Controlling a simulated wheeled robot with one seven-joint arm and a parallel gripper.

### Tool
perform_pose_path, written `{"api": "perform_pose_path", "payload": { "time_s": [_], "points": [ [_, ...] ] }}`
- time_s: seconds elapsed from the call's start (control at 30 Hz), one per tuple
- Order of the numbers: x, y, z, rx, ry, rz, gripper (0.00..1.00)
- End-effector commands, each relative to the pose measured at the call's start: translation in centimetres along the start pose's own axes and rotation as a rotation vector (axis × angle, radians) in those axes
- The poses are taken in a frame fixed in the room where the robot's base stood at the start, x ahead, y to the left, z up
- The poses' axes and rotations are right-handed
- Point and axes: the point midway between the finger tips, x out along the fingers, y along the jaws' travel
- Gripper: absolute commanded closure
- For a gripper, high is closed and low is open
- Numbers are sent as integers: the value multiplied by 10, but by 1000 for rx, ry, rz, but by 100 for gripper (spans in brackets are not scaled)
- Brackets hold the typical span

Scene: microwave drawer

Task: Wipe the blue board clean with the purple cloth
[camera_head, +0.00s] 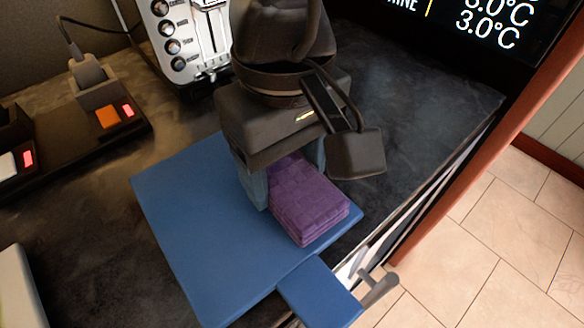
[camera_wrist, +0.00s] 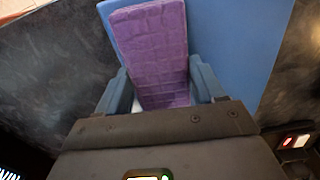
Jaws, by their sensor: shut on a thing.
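The blue board (camera_head: 190,225) lies flat on the dark counter, with its handle (camera_head: 318,292) reaching out to the counter's front edge. The purple cloth (camera_head: 310,205) is a folded, block-like pad with a grid texture. It rests on or just above the right part of the board. My gripper (camera_head: 285,175) is shut on the cloth from above, with one finger on each side. In the wrist view the cloth (camera_wrist: 152,50) sits between my two fingers (camera_wrist: 160,92), with the board (camera_wrist: 232,45) behind it. No marks are visible on the bare part of the board.
A silver toaster (camera_head: 185,40) stands behind the board. A power strip (camera_head: 85,140) with lit red switches and a plug is at the left. The counter's front edge runs along the right, above a tiled floor (camera_head: 520,210). Dark counter (camera_head: 400,110) right of my gripper is clear.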

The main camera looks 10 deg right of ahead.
Motion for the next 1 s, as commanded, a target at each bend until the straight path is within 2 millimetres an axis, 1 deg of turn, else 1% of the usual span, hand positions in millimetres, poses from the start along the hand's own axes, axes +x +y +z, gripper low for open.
{"api": "perform_pose_path", "payload": {
  "time_s": [0.13,0.23,1.0],
  "points": [
    [0,0,0,1,0,1,71],
    [-6,1,0,1,1,1,71],
    [-75,0,0,1,2,1,71]
  ]
}}
